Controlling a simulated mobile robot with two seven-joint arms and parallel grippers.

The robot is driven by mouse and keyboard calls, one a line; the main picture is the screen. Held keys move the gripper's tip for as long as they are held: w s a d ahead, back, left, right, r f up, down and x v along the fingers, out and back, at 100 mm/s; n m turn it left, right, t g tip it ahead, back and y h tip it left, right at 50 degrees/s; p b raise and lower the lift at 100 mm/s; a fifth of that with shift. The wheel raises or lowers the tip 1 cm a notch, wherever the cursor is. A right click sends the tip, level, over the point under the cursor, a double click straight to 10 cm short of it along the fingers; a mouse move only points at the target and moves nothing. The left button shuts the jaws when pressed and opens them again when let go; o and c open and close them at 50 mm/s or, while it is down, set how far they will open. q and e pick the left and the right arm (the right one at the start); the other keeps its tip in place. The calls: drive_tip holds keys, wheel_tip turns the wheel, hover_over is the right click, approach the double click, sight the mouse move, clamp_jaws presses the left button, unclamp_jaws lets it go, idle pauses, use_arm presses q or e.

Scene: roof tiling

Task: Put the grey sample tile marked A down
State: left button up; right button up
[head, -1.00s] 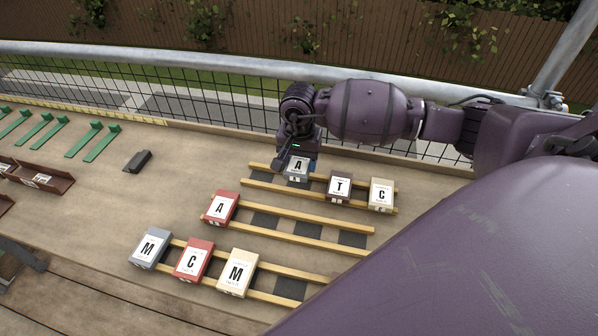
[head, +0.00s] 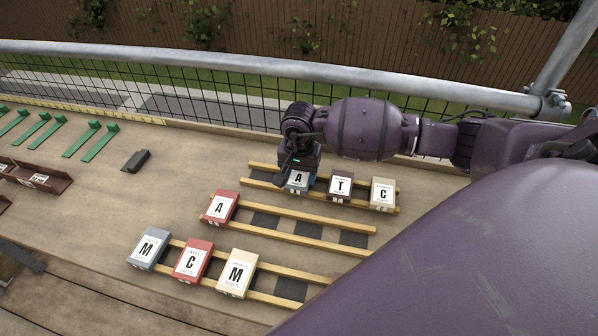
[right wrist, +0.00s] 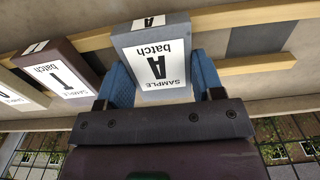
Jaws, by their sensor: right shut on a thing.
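The grey sample tile marked A (head: 298,182) is at the left part of the back pair of wooden battens (head: 258,183). My right gripper (head: 300,170) is shut on it from the far side. In the right wrist view, the blue fingers of the gripper (right wrist: 160,88) flank the grey tile (right wrist: 152,40), whose label faces up. The tile lies across the line of the battens (right wrist: 240,66); whether it touches them I cannot tell. A dark brown tile marked T (head: 340,187) is just right of it, with a gap between. My left gripper is not in view.
A cream tile marked C (head: 382,194) ends the back row. A red A tile (head: 219,207) sits on the middle battens. Grey M (head: 149,248), red C (head: 192,260) and cream M (head: 236,273) tiles sit in front. A mesh fence and rail (head: 200,61) run behind.

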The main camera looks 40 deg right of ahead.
sight(299, 176)
drive_tip(key=o, duration=1)
drive_tip(key=shift+r+p, duration=0.35)
drive_tip(key=shift+r, duration=0.05)
wheel_tip(299, 176, up, 12)
drive_tip(key=shift+f, duration=0.1)
